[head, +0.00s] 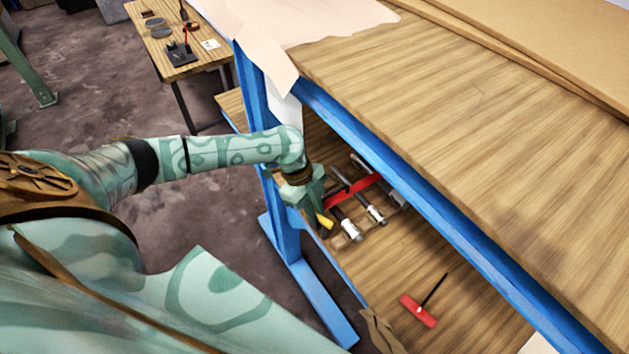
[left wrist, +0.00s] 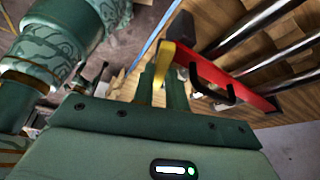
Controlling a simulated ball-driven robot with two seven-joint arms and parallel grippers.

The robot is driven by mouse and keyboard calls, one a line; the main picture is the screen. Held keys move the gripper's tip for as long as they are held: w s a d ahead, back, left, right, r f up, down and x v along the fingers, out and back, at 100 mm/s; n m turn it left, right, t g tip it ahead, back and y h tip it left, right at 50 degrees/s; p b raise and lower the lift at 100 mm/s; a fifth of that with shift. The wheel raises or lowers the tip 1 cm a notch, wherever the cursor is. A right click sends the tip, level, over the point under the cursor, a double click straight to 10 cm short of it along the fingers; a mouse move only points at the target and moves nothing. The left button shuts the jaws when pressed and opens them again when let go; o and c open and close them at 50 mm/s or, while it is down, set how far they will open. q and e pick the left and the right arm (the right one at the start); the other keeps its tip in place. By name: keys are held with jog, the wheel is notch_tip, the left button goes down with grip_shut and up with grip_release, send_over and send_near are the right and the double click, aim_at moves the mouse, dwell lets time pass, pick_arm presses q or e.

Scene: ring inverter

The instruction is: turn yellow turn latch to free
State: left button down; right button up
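The yellow turn latch (head: 325,221) shows as a small yellow piece at the tip of my left gripper (head: 314,205), near the left end of a red bar (head: 352,189) on the lower shelf. In the left wrist view the yellow latch (left wrist: 164,60) is a bent strip running down between the two green fingers of my left gripper (left wrist: 164,92). The fingers are close together and appear shut on it. The red bar (left wrist: 215,76) starts right beside the latch and carries a black hook-shaped handle (left wrist: 212,94). My right gripper is in neither view.
Several metal cylinders (head: 348,229) lie beside the red bar. A red T-handle tool (head: 418,311) lies on the shelf to the right. The blue bench frame (head: 420,195) and wooden top (head: 490,110) overhang the shelf. A blue leg (head: 285,225) stands close to my left forearm.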

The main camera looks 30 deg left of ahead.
pick_arm(q)
jog(key=shift+s+r+n+p, duration=0.15)
jog(key=shift+n+p, duration=0.25)
jog(key=shift+p, duration=0.35)
jog(key=shift+s+d+n+t+y+p, duration=0.4)
jog(key=shift+n+t+p, duration=0.35)
jog(key=shift+n+p, duration=1.85)
jog(key=shift+s+d+n+t+y+p, duration=0.25)
jog(key=shift+s+n+t+y+p, duration=0.35)
jog(key=shift+n+p, duration=2)
jog(key=shift+s+d+n+t+y+p, duration=0.35)
jog(key=shift+n+t+p, duration=0.85)
jog(key=shift+p, duration=2.45)
jog(key=shift+n+g, duration=0.35)
jog(key=shift+n, duration=0.05)
jog(key=c, duration=1.4)
grip_release()
